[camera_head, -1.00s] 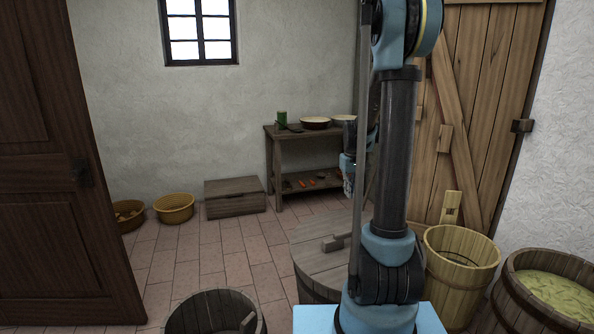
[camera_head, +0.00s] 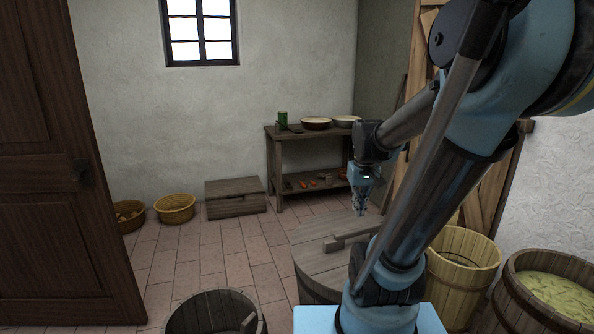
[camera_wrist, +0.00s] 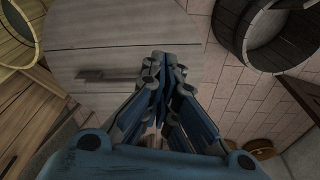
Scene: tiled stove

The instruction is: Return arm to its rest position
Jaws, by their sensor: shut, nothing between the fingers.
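My gripper (camera_head: 359,209) hangs in the head view with its fingers pointing down, above the far right side of a round wooden lid with a handle (camera_head: 312,240). In the wrist view my gripper (camera_wrist: 163,58) shows with its fingers together and nothing between them. The lid also shows beneath it in the wrist view (camera_wrist: 110,30). The gripper appears apart from the lid. My arm leans to the right and bends back down to the gripper.
A wooden bucket (camera_head: 462,268) and a barrel with greenish contents (camera_head: 552,300) stand at right. An open dark tub (camera_head: 213,314) is at front. A shelf table (camera_head: 310,132) with bowls stands at the back wall, near a chest (camera_head: 235,197) and baskets (camera_head: 175,208).

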